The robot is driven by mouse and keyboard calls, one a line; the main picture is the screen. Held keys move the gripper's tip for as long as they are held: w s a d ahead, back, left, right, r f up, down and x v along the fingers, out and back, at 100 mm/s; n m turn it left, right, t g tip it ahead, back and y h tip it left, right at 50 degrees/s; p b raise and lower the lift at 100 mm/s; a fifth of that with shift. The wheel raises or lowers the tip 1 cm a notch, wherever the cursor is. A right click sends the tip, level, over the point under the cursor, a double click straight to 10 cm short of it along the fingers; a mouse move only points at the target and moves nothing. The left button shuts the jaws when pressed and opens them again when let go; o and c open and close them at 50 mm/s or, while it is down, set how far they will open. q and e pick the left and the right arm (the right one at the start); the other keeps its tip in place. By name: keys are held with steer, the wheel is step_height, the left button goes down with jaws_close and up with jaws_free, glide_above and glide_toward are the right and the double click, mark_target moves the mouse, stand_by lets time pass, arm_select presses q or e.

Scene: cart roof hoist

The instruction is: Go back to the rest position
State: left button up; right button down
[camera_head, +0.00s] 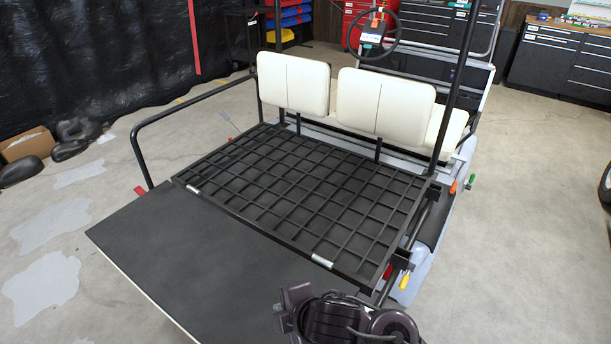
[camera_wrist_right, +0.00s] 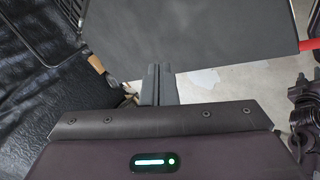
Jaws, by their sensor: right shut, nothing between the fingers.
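My right gripper (camera_wrist_right: 158,72) is shut in the right wrist view, its two fingers together with nothing between them. Beyond the fingertips, a dark flat panel and pale floor show; I cannot tell the distance. In the head view, dark parts of my right arm show at the bottom edge, over the near right corner of the cart's black deck panel (camera_head: 190,255); the fingertips are not clear there. The black grid rack (camera_head: 310,190) lies flat on the cart behind the seats. My left gripper does not show.
The cart's cream seat backs (camera_head: 385,103), steering wheel (camera_head: 374,30) and black upright posts stand beyond the rack. A black side rail (camera_head: 190,105) is at left. A cardboard box (camera_head: 28,143) lies on the left floor. Tool cabinets (camera_head: 560,60) line the back.

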steer(key=s+d+m+g+h, duration=0.1)
steer(key=s+d+m+h, duration=0.1)
steer(key=s+d+m, duration=0.4)
steer(key=s+d+f+m+g+h, duration=0.1)
steer(key=d+m+h, duration=0.1)
steer(key=d+m, duration=0.7)
steer(key=s+d+m+g+h, duration=0.1)
steer(key=s+d+m+h, duration=0.1)
steer(key=s+d+m, duration=0.5)
step_height(320, 180, down, 32)
steer(key=d+n+g, duration=0.1)
steer(key=d+n, duration=0.1)
steer(key=s+d+f+g, duration=0.1)
steer(key=s+d+f, duration=0.2)
steer(key=s+f, duration=1.3)
steer(key=s, duration=0.2)
steer(key=shift+s+d+f, duration=0.15)
steer(key=shift+s+f, duration=0.1)
steer(key=shift+s, duration=0.05)
